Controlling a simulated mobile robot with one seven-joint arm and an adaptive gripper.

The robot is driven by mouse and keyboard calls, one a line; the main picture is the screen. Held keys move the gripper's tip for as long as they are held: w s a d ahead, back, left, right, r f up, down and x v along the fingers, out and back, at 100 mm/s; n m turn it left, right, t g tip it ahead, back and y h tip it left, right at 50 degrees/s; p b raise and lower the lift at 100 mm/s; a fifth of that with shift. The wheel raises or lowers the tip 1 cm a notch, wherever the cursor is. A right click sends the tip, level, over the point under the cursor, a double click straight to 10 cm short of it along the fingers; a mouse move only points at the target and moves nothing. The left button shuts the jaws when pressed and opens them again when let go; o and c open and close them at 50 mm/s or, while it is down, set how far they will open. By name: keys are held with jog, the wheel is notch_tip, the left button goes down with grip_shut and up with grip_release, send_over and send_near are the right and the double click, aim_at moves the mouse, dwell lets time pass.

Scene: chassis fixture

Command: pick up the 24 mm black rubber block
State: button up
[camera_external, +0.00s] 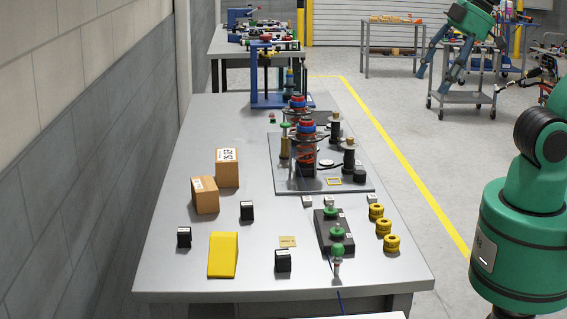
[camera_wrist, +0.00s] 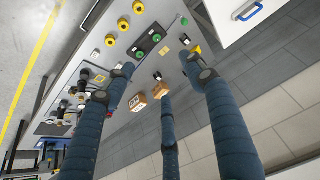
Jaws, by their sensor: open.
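Three black blocks with pale labels stand on the grey table: one near the front (camera_external: 283,261), one behind the yellow wedge (camera_external: 247,212), one at far left (camera_external: 183,238). I cannot tell which is the 24 mm one. A small dark block also shows between my fingers in the wrist view (camera_wrist: 157,76). My gripper (camera_external: 452,66), with blue fingers on a green wrist, hangs high at the upper right in the external view, well away from the blocks. In the wrist view (camera_wrist: 158,67) its three fingers are spread and empty, partly hiding the table.
A yellow wedge (camera_external: 223,255), two cardboard boxes (camera_external: 228,168) (camera_external: 204,195), and a black button box (camera_external: 322,234) stand near the blocks. Yellow rings (camera_external: 384,228) line the right edge. A plate with spring assemblies (camera_external: 285,176) lies farther back. A wall borders the left.

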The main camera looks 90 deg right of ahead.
jog(key=w+r+p, duration=0.2)
jog(key=w+r, duration=0.3)
jog(key=w, duration=0.5)
jog(key=g+p, duration=0.5)
jog(key=p, duration=0.5)
send_over(183, 230)
notch_tip(183, 230, down, 31)
jog(key=shift+f, duration=0.2)
jog(key=shift+f, duration=0.1)
jog(key=shift+f, duration=4.2)
